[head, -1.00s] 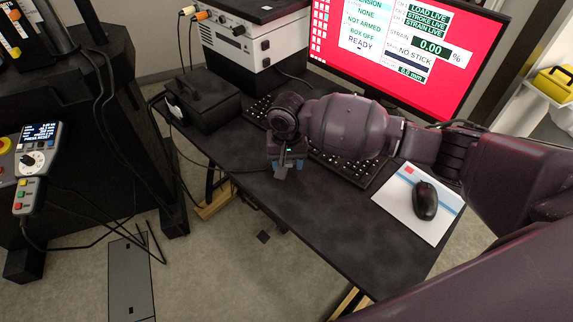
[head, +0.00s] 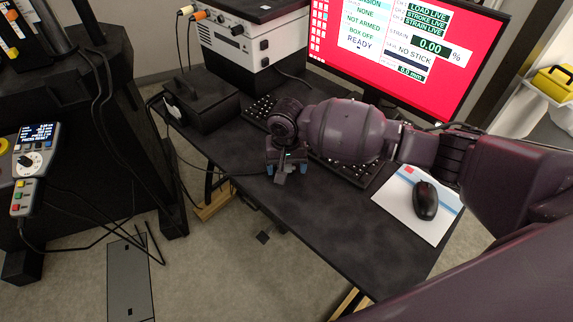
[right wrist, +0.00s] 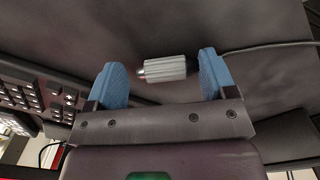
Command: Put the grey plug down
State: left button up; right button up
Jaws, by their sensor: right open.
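The grey plug (right wrist: 163,68) is a small ribbed block with a metal tip pointing left in the right wrist view. It lies over the dark desk top between my right gripper's blue fingers, with a gap on each side. In the head view the plug (head: 280,178) shows just below the fingers. My right gripper (head: 287,169) is open above the front part of the desk; its spread fingers also show in the right wrist view (right wrist: 160,64). A dark cable (right wrist: 265,47) runs from the plug's side to the right. My left gripper is not in view.
The black desk (head: 330,222) is clear in front of the gripper. Behind are a keyboard (head: 345,166) and a red-screened monitor (head: 345,60). A mouse (head: 425,200) lies on a white pad to the right. A black box (head: 200,100) stands at the left, near the desk's edge.

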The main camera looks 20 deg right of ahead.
aim_at(286, 168)
jog(key=shift+r, duration=0.4)
pick_arm(q)
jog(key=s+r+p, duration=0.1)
jog(key=p, duration=0.1)
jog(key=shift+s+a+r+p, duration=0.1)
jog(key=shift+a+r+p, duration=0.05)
jog(key=shift+p, duration=0.25)
pick_arm(e)
notch_tip(286, 168, up, 11)
jog(key=shift+r, duration=0.2)
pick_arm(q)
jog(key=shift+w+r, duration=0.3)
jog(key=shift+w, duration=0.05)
